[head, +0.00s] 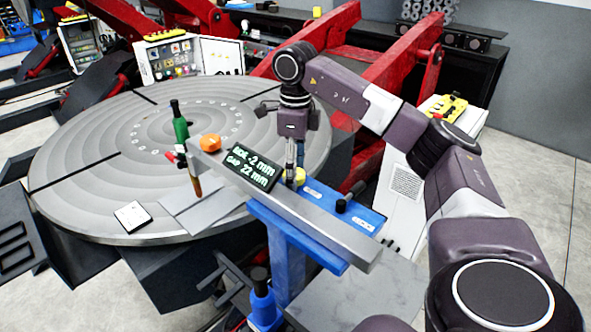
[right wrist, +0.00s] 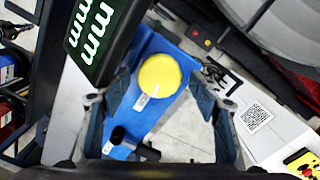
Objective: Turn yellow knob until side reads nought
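The yellow knob (head: 299,175) sits on a blue panel (head: 355,212) beside a grey bar, partly hidden by my gripper. In the right wrist view the round knob (right wrist: 159,76) shows whole, with a small white mark on its top. My right gripper (head: 293,163) points down over the knob. Its two fingers stand apart, one to each side of the knob in the wrist view, with nothing held; I cannot tell whether they touch it. A dark display (head: 251,168) reads SIDE -2 mm and GAP 22 mm. My left gripper is not in view.
A black-handled control (head: 345,201) stands on the same blue panel. A round grey turntable (head: 100,165) fills the left, with a green-bodied torch (head: 180,127) and an orange knob (head: 210,143) near the bar. Red frames (head: 385,65) stand behind my right arm.

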